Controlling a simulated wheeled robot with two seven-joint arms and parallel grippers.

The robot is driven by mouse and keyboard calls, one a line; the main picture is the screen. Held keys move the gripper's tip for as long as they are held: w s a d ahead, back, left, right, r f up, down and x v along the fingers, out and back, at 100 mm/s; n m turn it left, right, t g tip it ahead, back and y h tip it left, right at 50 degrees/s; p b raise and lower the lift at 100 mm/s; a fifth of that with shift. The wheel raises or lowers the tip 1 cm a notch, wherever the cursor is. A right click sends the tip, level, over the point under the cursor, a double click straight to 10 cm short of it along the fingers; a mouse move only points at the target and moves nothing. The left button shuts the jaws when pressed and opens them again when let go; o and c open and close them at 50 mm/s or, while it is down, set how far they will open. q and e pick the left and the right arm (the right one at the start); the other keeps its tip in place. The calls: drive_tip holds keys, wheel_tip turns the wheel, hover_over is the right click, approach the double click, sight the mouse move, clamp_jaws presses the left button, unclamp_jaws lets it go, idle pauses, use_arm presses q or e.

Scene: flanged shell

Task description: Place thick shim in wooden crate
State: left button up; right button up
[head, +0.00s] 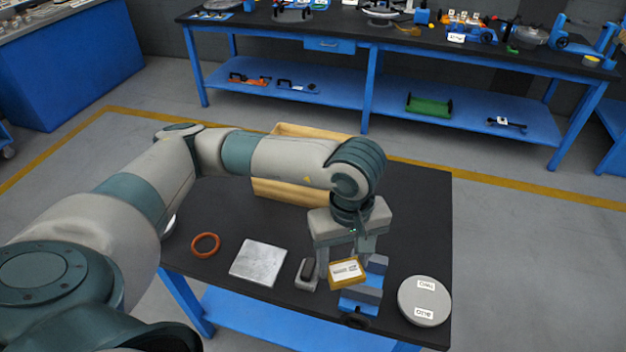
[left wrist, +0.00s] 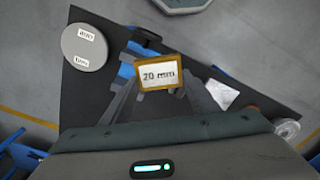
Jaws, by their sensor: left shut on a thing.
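The thick shim (head: 346,272) is a small ochre-edged block with a pale label. It also shows in the left wrist view (left wrist: 161,75), where the label reads "20 mm". My left gripper (head: 347,262) is shut on it near the table's front edge, beside a blue fixture. I cannot tell how high the shim is above the table. The light wooden crate (head: 286,192) stands at the back of the table. My left arm crosses in front of it and hides much of it, including most of its inside. My right gripper is not in view.
On the black table (head: 225,215) are an orange ring (head: 206,245), a silver plate (head: 258,262), a grey block with a dark top (head: 308,272), the blue fixture (head: 361,299) and a labelled grey disc (head: 424,300). The table's back right part is clear.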

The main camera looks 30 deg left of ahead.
use_arm(q)
drive_tip(key=w+a+r+m, duration=0.1)
drive_tip(key=m, duration=0.2)
drive_tip(key=w+a+r+m, duration=0.1)
drive_tip(key=m, duration=0.2)
drive_tip(key=w+a+r+m, duration=0.1)
drive_tip(key=m, duration=0.2)
drive_tip(key=shift+w+r+m, duration=0.15)
drive_tip(key=shift+r+m, duration=0.2)
drive_tip(key=shift+m, duration=0.05)
